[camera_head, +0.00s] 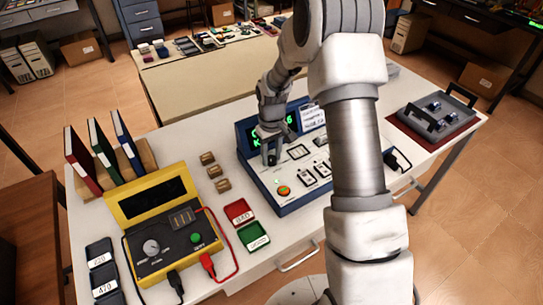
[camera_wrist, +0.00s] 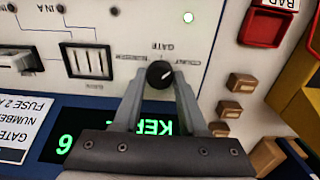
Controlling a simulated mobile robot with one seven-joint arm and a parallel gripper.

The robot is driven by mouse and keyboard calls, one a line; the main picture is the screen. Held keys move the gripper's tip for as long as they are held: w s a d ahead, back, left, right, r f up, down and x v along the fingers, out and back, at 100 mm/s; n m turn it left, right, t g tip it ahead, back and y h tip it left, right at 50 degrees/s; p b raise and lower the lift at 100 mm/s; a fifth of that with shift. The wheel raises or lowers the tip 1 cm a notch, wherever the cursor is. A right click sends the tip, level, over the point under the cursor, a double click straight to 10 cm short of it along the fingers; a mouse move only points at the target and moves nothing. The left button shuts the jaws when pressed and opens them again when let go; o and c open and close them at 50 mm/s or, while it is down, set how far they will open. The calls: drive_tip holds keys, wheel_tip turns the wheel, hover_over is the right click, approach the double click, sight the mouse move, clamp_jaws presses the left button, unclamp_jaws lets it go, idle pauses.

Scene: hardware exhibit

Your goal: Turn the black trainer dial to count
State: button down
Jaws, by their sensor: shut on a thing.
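The black trainer dial (camera_wrist: 159,74) sits on the white face of the trainer between the two fingers of my gripper (camera_wrist: 160,88) in the wrist view. The fingers are shut on it. A light pointer mark shows on the dial, seemingly slanting to the upper right. Small upside-down labels surround it; GATE is above, and the side labels are hard to read. In the head view, my gripper (camera_head: 270,152) reaches down onto the left part of the blue-edged trainer (camera_head: 264,178) and hides the dial. A green-lettered display (camera_wrist: 75,148) lies beside the dial.
Left of the trainer are small brown blocks (camera_head: 222,185), red (camera_head: 238,212) and green (camera_head: 253,237) trays, and a yellow tester (camera_head: 160,215) with cables. Binders (camera_head: 103,150) stand at far left. A grey tray (camera_head: 436,112) is at right. My arm hides the trainer's right part.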

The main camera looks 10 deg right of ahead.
sight(272, 158)
idle(0.4)
drive_tip(key=shift+c, duration=2.2)
unclamp_jaws()
drive_tip(key=shift+r, duration=0.1)
wheel_tip(272, 158, up, 17)
drive_tip(key=shift+r+p, duration=0.2)
drive_tip(key=shift+p, duration=0.25)
drive_tip(key=s+r+m+t, duration=0.2)
drive_tip(key=s+r+t, duration=0.1)
drive_tip(key=s+r, duration=0.95)
drive_tip(key=s+m+t, duration=0.1)
drive_tip(key=s+t, duration=0.1)
drive_tip(key=s, duration=1.2)
drive_tip(key=shift+s+f+m+t, duration=0.25)
drive_tip(key=shift+s+m+t, duration=0.05)
drive_tip(key=shift+s, duration=0.1)
